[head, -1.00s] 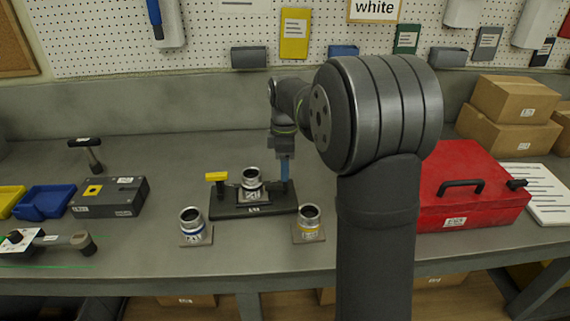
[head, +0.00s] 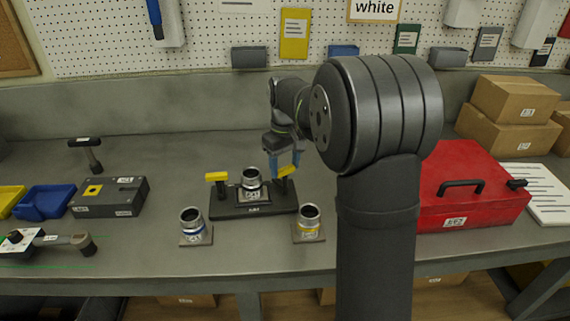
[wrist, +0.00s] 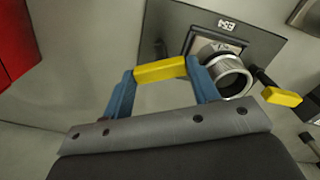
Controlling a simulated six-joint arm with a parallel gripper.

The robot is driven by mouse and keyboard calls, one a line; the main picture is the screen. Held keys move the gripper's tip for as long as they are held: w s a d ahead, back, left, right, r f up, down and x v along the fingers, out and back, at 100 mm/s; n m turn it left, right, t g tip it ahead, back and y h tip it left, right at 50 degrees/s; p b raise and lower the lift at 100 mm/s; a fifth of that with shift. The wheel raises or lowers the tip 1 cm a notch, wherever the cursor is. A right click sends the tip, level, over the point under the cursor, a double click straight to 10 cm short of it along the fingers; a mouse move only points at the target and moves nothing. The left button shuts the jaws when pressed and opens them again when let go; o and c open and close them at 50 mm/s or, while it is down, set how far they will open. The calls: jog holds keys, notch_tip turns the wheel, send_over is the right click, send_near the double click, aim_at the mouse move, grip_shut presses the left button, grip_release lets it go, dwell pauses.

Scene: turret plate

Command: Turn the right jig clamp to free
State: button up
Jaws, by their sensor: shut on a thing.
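The dark jig plate (head: 228,211) stands on the bench with a silver ringed cylinder (head: 250,176) in its middle. The right jig clamp (head: 287,170) has a yellow handle, slanted up to the right in the head view. In the wrist view that yellow handle (wrist: 160,70) spans between the blue fingers of my gripper (wrist: 161,72), which is shut on it. My gripper (head: 285,166) also shows in the head view, at the jig's right end. The left clamp's yellow handle (head: 216,177) lies crosswise, apart from my gripper. The right clamp's post is mostly hidden.
Two silver cylinders, one blue-banded (head: 192,222) and one yellow-banded (head: 309,220), stand on small plates in front of the jig. A red case (head: 470,195) is at right. A dark box (head: 110,197) and blue bin (head: 45,201) are at left.

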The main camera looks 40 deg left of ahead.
jog(key=m, duration=0.5)
jog(key=shift+r+m, duration=0.1)
jog(key=shift+m, duration=0.2)
dwell(0.4)
jog(key=o, duration=1)
notch_tip(320, 180, up, 17)
jog(key=shift+r, duration=0.15)
dwell(0.3)
notch_tip(320, 180, down, 18)
jog(key=shift+r, duration=0.25)
dwell(0.3)
